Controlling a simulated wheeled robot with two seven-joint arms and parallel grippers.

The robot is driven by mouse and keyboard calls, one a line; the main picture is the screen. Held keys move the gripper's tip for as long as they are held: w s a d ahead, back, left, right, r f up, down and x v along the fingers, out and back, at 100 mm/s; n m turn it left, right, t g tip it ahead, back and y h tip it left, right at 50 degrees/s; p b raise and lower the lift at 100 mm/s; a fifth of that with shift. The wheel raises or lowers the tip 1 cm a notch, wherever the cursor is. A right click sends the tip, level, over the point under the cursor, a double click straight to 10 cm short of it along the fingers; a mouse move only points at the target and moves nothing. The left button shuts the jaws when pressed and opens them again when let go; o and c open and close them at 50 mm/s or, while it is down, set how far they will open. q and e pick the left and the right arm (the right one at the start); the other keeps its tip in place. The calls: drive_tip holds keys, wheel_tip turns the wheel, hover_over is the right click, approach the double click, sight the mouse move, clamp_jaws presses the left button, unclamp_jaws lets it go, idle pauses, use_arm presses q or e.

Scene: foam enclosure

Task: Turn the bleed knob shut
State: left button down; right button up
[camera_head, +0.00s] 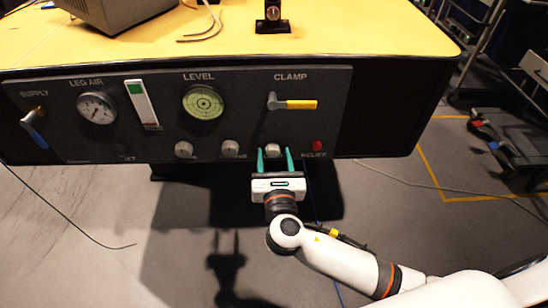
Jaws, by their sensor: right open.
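A dark control panel (135,139) on the front of a yellow-topped bench carries a row of small knobs along its lower edge. A silver knob (272,149) sits between the two green fingers of my right gripper (274,161). The fingers are open, one on each side of this knob, and point up at the panel. I cannot tell whether they touch it. Its label is hidden by the gripper, so I cannot read whether it is the bleed knob. My left gripper is not in view.
Two more silver knobs, one at left (183,150) and one nearer (230,148), and a red knob (318,146) flank the gripper. Above are a yellow clamp lever (298,104), a green level dial (203,102) and a gauge (97,108). The floor below is mostly clear.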

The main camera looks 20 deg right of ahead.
drive_tip(key=shift+w, duration=0.2)
drive_tip(key=c, duration=1)
drive_tip(key=shift+o, duration=0.2)
